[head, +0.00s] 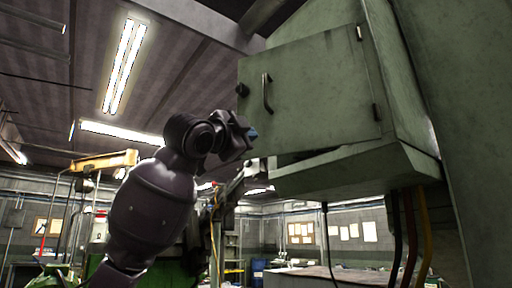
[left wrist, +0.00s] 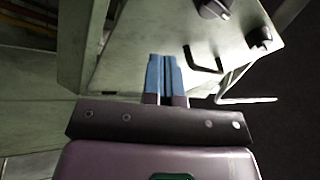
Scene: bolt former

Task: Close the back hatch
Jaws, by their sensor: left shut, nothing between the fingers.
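The back hatch (head: 318,95) is a green metal door with a dark handle (head: 267,92) and a knob (head: 242,90) near its left edge. Its hinges are on the right, and it stands ajar, with a dark gap under its lower edge. My left gripper (head: 252,133) is shut and empty, its blue tips at the hatch's lower left edge. In the left wrist view the blue fingers (left wrist: 164,75) are together in front of the hatch panel (left wrist: 145,40), below and left of the handle (left wrist: 207,62). Contact cannot be told. My right gripper is not in view.
The green housing (head: 400,85) carries the hatch, and its sloped ledge (head: 355,170) juts out below. Cables (head: 410,230) hang under the ledge. A yellow hoist (head: 105,160) stands at the far left. The space left of the hatch looks open.

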